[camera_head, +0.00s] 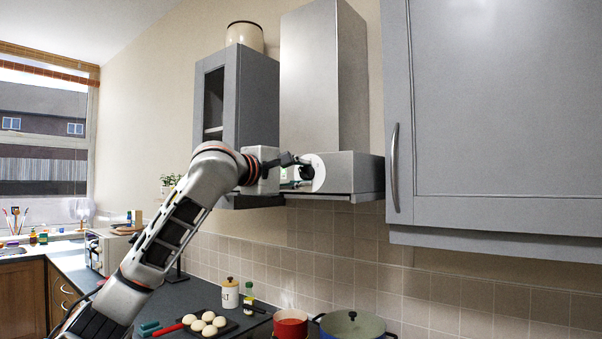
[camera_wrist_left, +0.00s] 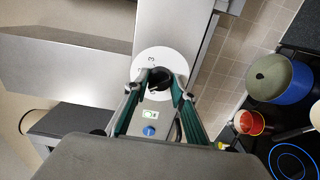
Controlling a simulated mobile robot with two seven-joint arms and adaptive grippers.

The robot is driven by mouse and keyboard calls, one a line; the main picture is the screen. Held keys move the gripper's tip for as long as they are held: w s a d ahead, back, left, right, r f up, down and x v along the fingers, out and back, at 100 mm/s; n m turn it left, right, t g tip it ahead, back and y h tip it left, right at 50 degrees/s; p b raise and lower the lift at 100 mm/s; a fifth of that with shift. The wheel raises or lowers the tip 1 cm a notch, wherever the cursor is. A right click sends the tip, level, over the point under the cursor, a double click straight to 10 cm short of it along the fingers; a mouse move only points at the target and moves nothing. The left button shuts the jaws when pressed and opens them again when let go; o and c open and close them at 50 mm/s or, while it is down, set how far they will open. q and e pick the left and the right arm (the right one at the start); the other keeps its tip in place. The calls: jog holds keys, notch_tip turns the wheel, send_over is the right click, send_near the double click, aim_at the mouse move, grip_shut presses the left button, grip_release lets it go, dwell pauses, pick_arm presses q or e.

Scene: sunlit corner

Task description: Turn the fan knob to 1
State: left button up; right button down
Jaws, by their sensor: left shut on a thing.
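The fan knob is a dark knob (camera_wrist_left: 158,80) in the middle of a white round dial (camera_head: 318,172) on the front of the grey range hood (camera_head: 352,172). A digit 3 shows on the dial (camera_wrist_left: 152,60) in the left wrist view; its other marks are mostly hidden. My left gripper (camera_head: 306,172) is at the dial. In the left wrist view its two green-padded fingers (camera_wrist_left: 158,84) are closed on the dark knob from both sides. A blue button (camera_wrist_left: 149,131) and a small lit green display (camera_wrist_left: 150,114) lie beneath the dial. My right gripper is not in view.
A grey wall cabinet (camera_head: 250,100) stands left of the hood, and a large closed cabinet (camera_head: 500,100) is on the right. Below are a red pot (camera_head: 290,325), a green-lidded blue pot (camera_head: 352,325) and a tray of pale round items (camera_head: 208,324). Air around the hood front is clear.

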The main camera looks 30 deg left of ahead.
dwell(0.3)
pick_arm(q)
jog(key=o, duration=1.1)
jog(key=s, duration=0.8)
jog(key=s+a, duration=0.1)
jog(key=s, duration=0.3)
